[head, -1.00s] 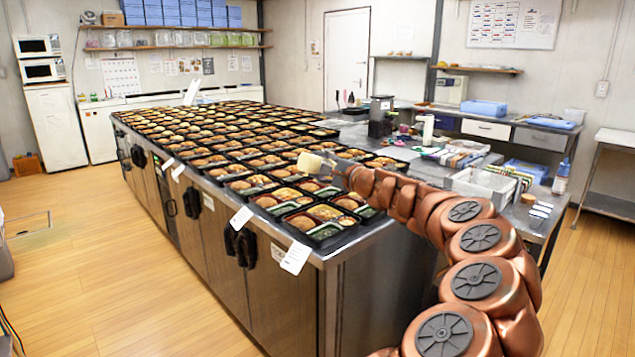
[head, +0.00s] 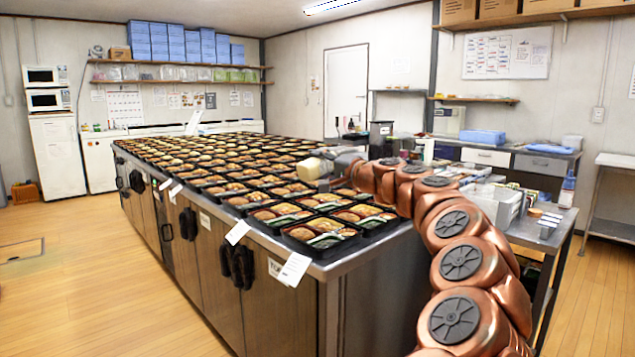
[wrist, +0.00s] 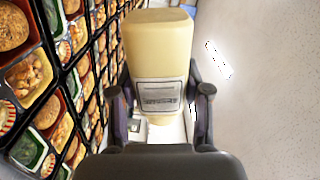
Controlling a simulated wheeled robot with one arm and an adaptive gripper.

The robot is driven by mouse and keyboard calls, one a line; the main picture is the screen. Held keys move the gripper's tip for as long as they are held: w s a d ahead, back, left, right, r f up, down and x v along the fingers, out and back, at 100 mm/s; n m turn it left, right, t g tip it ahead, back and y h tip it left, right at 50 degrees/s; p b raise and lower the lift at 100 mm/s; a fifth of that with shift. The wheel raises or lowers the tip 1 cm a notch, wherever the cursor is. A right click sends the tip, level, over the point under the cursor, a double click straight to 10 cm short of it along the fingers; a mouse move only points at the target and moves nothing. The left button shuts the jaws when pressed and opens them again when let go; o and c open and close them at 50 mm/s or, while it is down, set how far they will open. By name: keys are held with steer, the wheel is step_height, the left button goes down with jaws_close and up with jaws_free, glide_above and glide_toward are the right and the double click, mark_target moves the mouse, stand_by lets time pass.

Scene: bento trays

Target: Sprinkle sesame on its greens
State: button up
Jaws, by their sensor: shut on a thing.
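My gripper (wrist: 158,92) is shut on a cream-coloured shaker with a pale label (wrist: 158,48). In the head view, the shaker (head: 311,168) shows at the end of my copper arm, above the trays near the counter's right side. It looks tilted or lying over there; its opening cannot be made out. In the wrist view, greens (wrist: 27,152) show in trays at the left. Whether sesame lies on any greens is too small to tell.
Trays in close rows cover the long steel counter (head: 385,262), with little bare top. White paper slips (head: 293,268) hang at its front edge. A side bench at the right holds a white bin (head: 503,205) and other items. Wooden floor (head: 90,290) is free at the left.

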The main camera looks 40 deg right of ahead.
steer(key=n+b, duration=0.3)
steer(key=b, duration=0.1)
steer(key=shift+f, duration=0.15)
steer(key=shift+r+n+b, duration=0.2)
steer(key=shift+n+b, duration=0.5)
steer(key=shift+b, duration=0.35)
steer(key=shift+r+n+b, duration=0.3)
steer(key=shift+n+b, duration=0.15)
steer(key=shift+n, duration=0.05)
steer(key=shift+w+f+n+b, duration=0.15)
steer(key=shift+n+b, duration=0.45)
steer(key=shift+b, duration=0.35)
steer(key=shift+r+n+b, duration=0.3)
steer(key=shift+n+b, duration=0.6)
steer(key=shift+n, duration=0.2)
steer(key=shift+r+n+b, duration=0.25)
steer(key=shift+n+b, duration=0.2)
steer(key=shift+n, duration=1.25)
steer(key=shift+s+r+n, duration=0.1)
steer(key=shift+r+n, duration=0.15)
steer(key=shift+n, duration=0.55)
steer(key=shift+s+r+n, duration=0.1)
steer(key=shift+r+n, duration=0.1)
steer(key=shift+n, duration=0.6)
